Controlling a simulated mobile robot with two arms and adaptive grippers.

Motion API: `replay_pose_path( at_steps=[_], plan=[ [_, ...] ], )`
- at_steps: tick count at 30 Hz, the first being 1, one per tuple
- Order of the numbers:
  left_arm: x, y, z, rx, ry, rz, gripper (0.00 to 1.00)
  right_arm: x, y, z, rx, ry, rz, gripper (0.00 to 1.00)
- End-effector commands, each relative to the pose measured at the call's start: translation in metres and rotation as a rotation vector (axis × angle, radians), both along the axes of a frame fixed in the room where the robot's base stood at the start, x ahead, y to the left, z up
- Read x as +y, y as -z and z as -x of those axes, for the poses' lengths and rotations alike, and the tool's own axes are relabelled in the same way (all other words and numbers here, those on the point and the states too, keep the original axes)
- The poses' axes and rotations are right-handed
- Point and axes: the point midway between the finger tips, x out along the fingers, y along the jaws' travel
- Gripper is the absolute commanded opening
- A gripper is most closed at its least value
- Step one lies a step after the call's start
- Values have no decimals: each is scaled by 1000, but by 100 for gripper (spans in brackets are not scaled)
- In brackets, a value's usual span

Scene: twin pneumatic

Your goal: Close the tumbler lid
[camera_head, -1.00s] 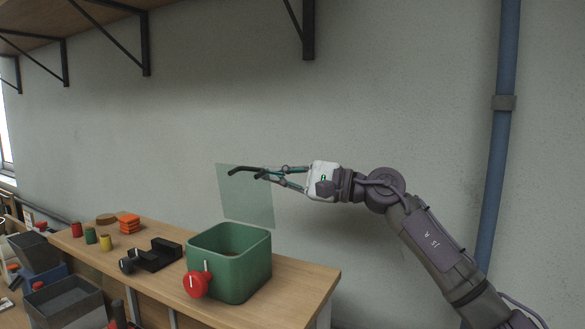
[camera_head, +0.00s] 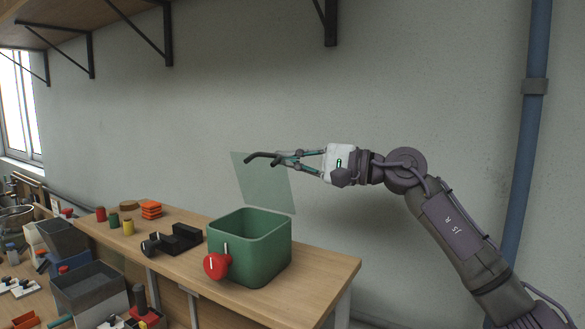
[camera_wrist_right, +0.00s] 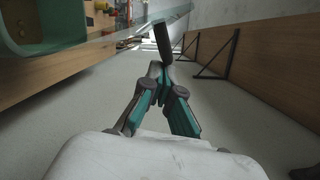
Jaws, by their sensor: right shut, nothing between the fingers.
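The tumbler is a green open-topped box (camera_head: 262,262) on the wooden bench, with a red knob (camera_head: 216,265) on its front. Its clear lid (camera_head: 262,190) stands upright at the back edge, tilted slightly back. My right gripper (camera_head: 262,158) is shut and empty, with its fingers across the upper part of the lid in the head view; I cannot tell whether they touch it. In the right wrist view the shut fingers (camera_wrist_right: 163,45) point away, with the lid's edge (camera_wrist_right: 130,28) beside them and the green box (camera_wrist_right: 50,30) at upper left. My left gripper is out of view.
A black stand (camera_head: 178,240), small coloured spools (camera_head: 128,227) and stacked orange pieces (camera_head: 151,209) lie on the bench (camera_head: 310,275) left of the box. Grey bins (camera_head: 90,290) stand lower left. The wall is behind; the bench right of the box is clear.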

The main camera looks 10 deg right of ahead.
Motion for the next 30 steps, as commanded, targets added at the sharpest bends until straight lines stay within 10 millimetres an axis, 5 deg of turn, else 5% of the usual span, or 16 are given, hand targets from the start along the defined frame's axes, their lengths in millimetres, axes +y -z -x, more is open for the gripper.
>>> replay_pose_path(
  at_steps=[30],
  plan=[
    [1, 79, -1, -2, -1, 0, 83, 64, 29, 64, -668, -2, 672, 0]
  ],
)
